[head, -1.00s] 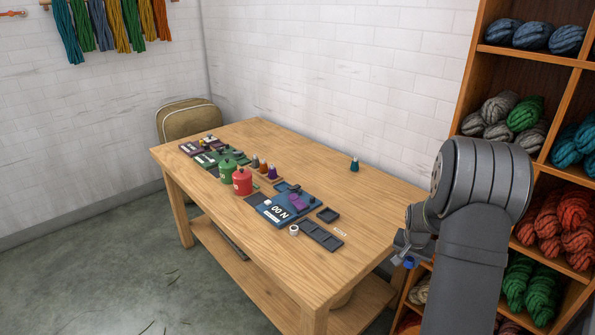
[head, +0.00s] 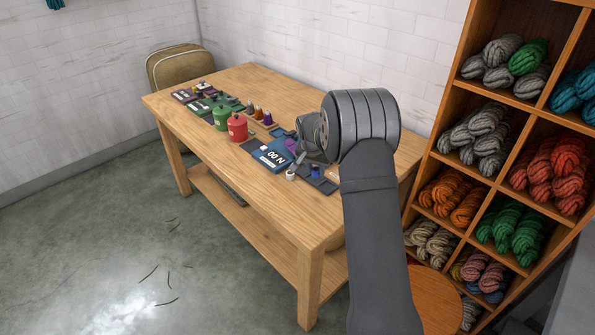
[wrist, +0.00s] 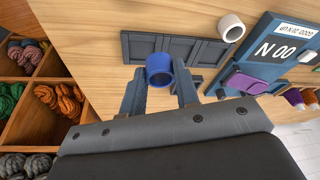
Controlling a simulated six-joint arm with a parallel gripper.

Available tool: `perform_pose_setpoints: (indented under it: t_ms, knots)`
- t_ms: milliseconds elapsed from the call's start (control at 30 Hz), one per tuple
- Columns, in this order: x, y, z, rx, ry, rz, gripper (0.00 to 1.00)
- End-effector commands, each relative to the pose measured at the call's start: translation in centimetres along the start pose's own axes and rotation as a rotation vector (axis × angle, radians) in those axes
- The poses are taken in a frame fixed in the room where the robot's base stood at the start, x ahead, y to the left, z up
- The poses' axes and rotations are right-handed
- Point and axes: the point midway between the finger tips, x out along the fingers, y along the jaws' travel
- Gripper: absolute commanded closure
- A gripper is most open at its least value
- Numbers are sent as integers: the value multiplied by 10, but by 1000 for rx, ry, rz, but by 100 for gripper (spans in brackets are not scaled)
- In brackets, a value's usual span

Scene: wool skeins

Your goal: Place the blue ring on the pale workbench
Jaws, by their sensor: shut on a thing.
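The blue ring (wrist: 159,68) is held between the fingertips of my gripper (wrist: 160,80) in the wrist view. In the head view the blue ring (head: 316,172) shows small below my gripper, over the dark compartment tray (head: 322,184). The pale workbench (head: 255,190) is a long wooden table with its right end near my arm. In the wrist view the ring overlaps the near edge of the dark tray (wrist: 205,50), with bare wood around it. I cannot tell the gap between ring and surface. My arm hides part of the bench's right end.
A white ring (wrist: 232,27) lies beside the tray, near a blue board (wrist: 265,62) marked N 00 and a purple piece (wrist: 245,83). Red (head: 237,127) and green (head: 221,117) canisters stand further left. A yarn shelf (head: 440,150) borders the right. The bench's front strip is clear.

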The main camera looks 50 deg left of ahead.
Motion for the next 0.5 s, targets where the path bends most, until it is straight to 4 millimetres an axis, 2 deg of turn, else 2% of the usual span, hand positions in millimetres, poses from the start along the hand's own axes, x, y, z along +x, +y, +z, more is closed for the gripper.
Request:
perform_pose_setpoints:
  t_ms: [100,200,300,500]
  knots:
    - [16,-26,6,-3,-1,0,96]
    - [24,-41,8,-2,0,0,96]
    - [28,-49,9,0,1,-1,96]
    - [42,-50,14,1,-2,1,96]
